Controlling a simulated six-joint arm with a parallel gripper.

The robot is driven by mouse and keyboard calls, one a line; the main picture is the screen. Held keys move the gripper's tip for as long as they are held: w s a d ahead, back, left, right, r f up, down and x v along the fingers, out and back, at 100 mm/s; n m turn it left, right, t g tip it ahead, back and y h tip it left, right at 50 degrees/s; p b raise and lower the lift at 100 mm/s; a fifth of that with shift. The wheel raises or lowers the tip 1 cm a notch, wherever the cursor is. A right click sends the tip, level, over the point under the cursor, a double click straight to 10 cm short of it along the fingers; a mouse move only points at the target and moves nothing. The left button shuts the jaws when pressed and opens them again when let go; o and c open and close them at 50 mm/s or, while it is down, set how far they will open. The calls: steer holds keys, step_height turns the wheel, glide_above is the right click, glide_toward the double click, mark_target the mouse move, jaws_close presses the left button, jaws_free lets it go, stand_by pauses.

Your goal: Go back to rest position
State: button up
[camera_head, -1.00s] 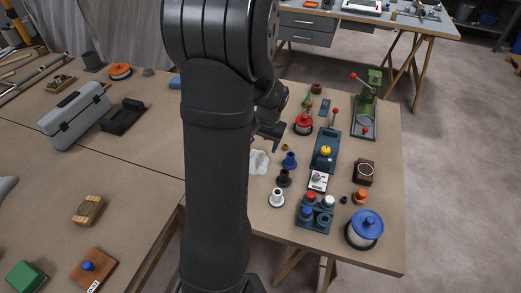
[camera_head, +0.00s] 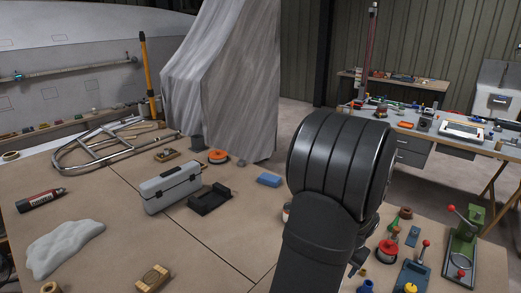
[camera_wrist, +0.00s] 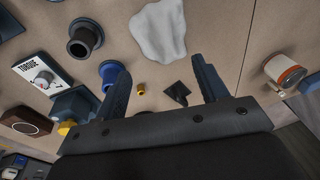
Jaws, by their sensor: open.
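My gripper (camera_wrist: 160,68) shows in the wrist view with its two dark fingers spread apart and nothing between them. It is above the workbench (camera_wrist: 215,35). A white crumpled cloth (camera_wrist: 160,28) lies past the fingertips. A small brass-coloured piece (camera_wrist: 141,89) and a dark wedge-like piece (camera_wrist: 178,92) show in the gap between the fingers, down on the bench. In the head view my arm's dark links fill the lower right middle and hide most of the gripper.
In the wrist view a blue flanged part (camera_wrist: 109,73), a black flanged part (camera_wrist: 84,38) and a labelled switch box (camera_wrist: 42,72) are at left. The head view shows a grey toolbox (camera_head: 171,188), a green press (camera_head: 464,235) and a red-topped spool (camera_head: 388,249).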

steer(key=x, duration=0.8)
steer(key=shift+f, duration=0.3)
steer(key=shift+v, duration=0.8)
steer(key=shift+w+r, duration=0.1)
steer(key=shift+w, duration=0.1)
